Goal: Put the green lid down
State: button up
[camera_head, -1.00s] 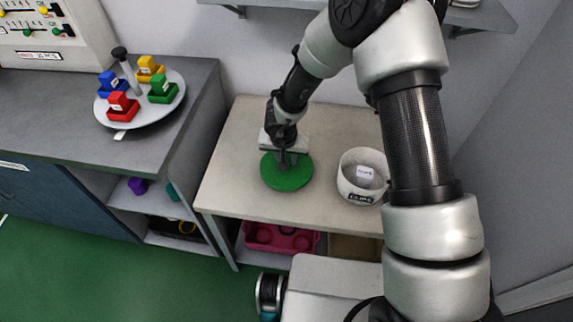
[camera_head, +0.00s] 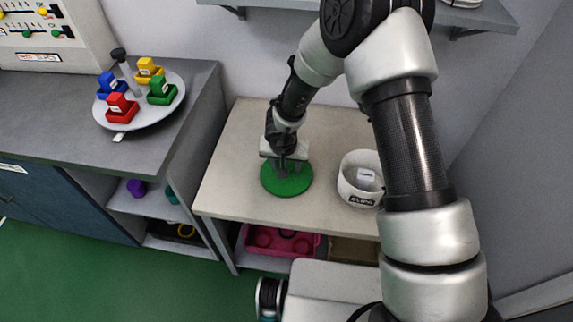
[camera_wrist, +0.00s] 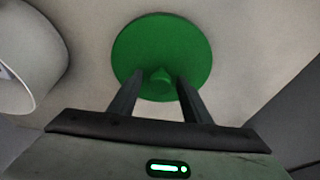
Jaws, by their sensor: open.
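The green lid (camera_head: 287,181) is a round disc lying flat on the light table (camera_head: 226,170). In the wrist view the lid (camera_wrist: 161,45) shows a small green knob between the fingers. My gripper (camera_head: 289,172) is over the lid in the head view, partly covering its far side. In the wrist view my gripper (camera_wrist: 158,90) is open, with one finger on each side of the knob and a gap to each.
A white labelled bin (camera_head: 360,178) stands on the table right of the lid; it also shows in the wrist view (camera_wrist: 42,60). A round tray (camera_head: 172,112) with coloured blocks sits on the grey counter at left. A pink crate (camera_head: 262,251) lies below the table. The table's left part is clear.

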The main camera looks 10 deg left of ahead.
jog(key=p+v, duration=0.4)
jog(key=v, duration=0.8)
jog(key=w+r+t+y, duration=0.25)
jog(key=w+r, duration=0.25)
jog(key=r, duration=0.5)
notch_tip(320, 180, up, 16)
jog(key=n+t+y, duration=0.2)
send_over(285, 182)
jog(key=w+d, duration=0.3)
jog(key=s+d+r+m+g+h+p, duration=0.1)
jog(key=s+d+r, duration=0.3)
jog(key=s+d, duration=0.6)
jog(key=s+d+r+m+g+h+p, duration=0.1)
jog(key=s+d+r, duration=0.4)
jog(key=s+d, duration=0.5)
jog(key=shift+s+h+p, duration=0.85)
jog(key=shift+h, duration=0.4)
jog(key=shift+d+f, duration=0.1)
jog(key=shift+f, duration=0.2)
jog(key=shift+c, duration=1.6)
